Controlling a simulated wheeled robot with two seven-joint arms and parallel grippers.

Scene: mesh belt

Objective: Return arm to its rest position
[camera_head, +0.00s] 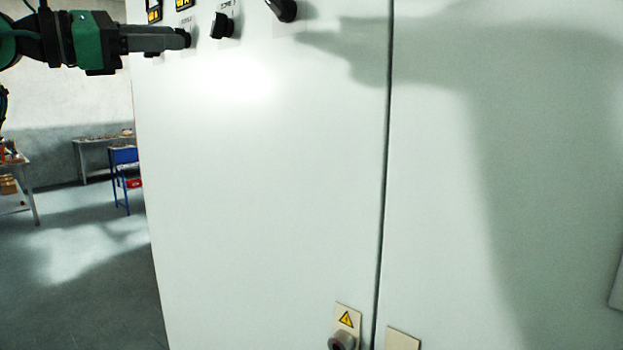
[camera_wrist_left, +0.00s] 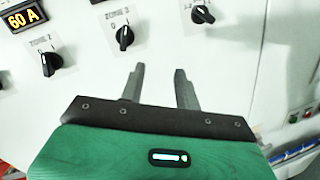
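My left gripper (camera_head: 186,39) comes in from the upper left in the head view, with its grey fingers pointing right at the front of a pale cabinet (camera_head: 260,200). In the left wrist view the two fingers of the left gripper (camera_wrist_left: 160,82) stand apart with nothing between them. The fingertips are near a row of black rotary knobs, and a knob marked zone 3 (camera_wrist_left: 123,37) is just beyond the left-hand finger, apart from it in that view. My right gripper is not in view.
More knobs (camera_head: 222,25) and lit displays (camera_wrist_left: 25,17) sit along the cabinet's top. A warning label (camera_head: 346,319) and a round fitting (camera_head: 342,341) are low on it. A blue stand (camera_head: 124,156) and tables are far left. Open floor (camera_head: 80,255) lies left of the cabinet.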

